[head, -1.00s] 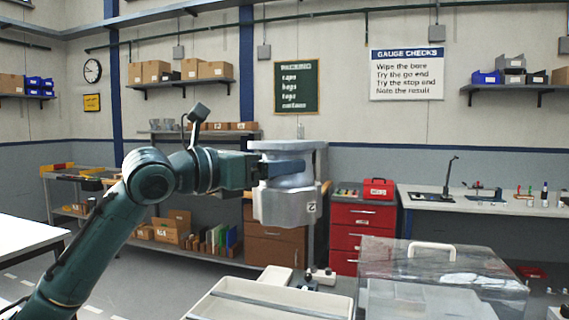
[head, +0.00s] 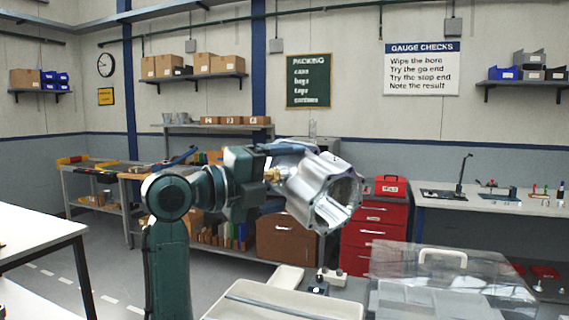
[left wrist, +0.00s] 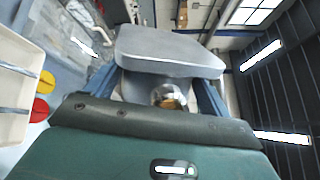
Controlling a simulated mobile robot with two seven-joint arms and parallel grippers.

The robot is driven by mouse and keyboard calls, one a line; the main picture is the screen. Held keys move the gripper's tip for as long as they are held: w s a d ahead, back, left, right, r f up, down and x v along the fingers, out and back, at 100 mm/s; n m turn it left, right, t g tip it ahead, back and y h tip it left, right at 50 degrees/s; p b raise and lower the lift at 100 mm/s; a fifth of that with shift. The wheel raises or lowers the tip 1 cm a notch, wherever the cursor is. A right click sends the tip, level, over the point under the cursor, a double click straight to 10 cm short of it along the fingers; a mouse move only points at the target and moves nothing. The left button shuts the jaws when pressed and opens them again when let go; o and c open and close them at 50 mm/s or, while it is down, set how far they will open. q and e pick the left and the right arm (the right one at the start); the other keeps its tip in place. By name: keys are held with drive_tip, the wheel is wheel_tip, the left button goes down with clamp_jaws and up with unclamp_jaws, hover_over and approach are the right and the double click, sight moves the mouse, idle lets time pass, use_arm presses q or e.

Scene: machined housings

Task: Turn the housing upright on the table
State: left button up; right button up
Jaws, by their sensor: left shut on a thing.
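The housing (head: 318,187) is a silvery metal casting with a lobed, hollow end. In the head view it is held in the air, tilted, with its open end facing down to the right and toward the camera. My left gripper (head: 272,162) is shut on its narrower part. In the left wrist view the housing's flat grey flange (left wrist: 170,52) lies just beyond the gripper (left wrist: 168,88), between the blue fingers. My right gripper is in neither view.
Below the housing stand a cream tray (head: 285,303) and a clear-lidded box (head: 450,285) with a white handle. A white table (head: 35,235) is at the left. A red drawer cabinet (head: 372,232) and a bench (head: 485,200) stand behind.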

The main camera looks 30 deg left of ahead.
use_arm(q)
drive_tip(key=n+p, duration=0.1)
drive_tip(key=r+n+p, duration=0.1)
drive_tip(key=n+p, duration=0.1)
drive_tip(key=shift+f+n, duration=0.3)
drive_tip(key=shift+n, duration=0.2)
drive_tip(key=n+p, duration=0.1)
drive_tip(key=n, duration=0.2)
drive_tip(key=shift+n, duration=0.4)
drive_tip(key=n+p, duration=0.1)
drive_tip(key=n, duration=0.1)
drive_tip(key=shift+r+n, duration=0.1)
drive_tip(key=shift+n, duration=1.4)
drive_tip(key=n, duration=0.3)
drive_tip(key=shift+n, duration=0.3)
drive_tip(key=n, duration=0.4)
drive_tip(key=shift+n, duration=0.3)
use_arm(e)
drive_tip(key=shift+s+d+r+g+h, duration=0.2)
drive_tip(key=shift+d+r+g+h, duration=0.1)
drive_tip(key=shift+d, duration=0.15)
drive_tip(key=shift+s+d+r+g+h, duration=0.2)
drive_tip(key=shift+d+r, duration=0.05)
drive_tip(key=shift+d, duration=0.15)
use_arm(q)
drive_tip(key=shift+s+f, duration=0.1)
drive_tip(key=shift+f, duration=0.1)
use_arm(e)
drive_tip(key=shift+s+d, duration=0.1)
